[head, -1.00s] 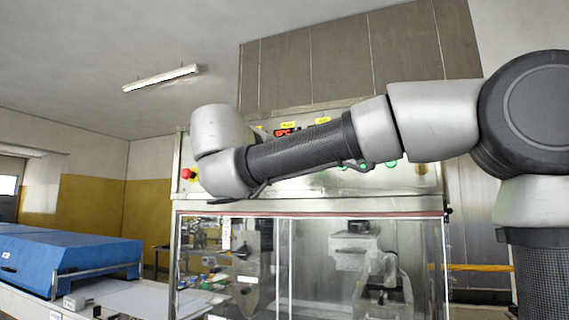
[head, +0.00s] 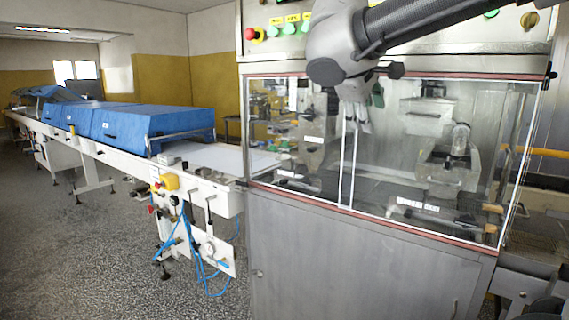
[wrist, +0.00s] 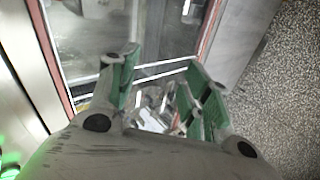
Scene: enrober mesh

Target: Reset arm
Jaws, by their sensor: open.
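My gripper (wrist: 163,80) is open in the wrist view, with its two green-padded fingers apart and nothing held between them. The glass-fronted machine (wrist: 95,45) shows just beyond and around the fingers. In the head view my gripper (head: 362,112) hangs down in front of the upper part of the machine's glass (head: 315,190), below my bent wrist. Whether the fingers touch the glass cannot be told.
The machine's control panel (head: 300,38) with coloured buttons is above the glass, close to my arm. A white conveyor (head: 225,160) with blue covers (head: 150,125) runs off to the left. Open speckled floor (head: 110,255) lies front left.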

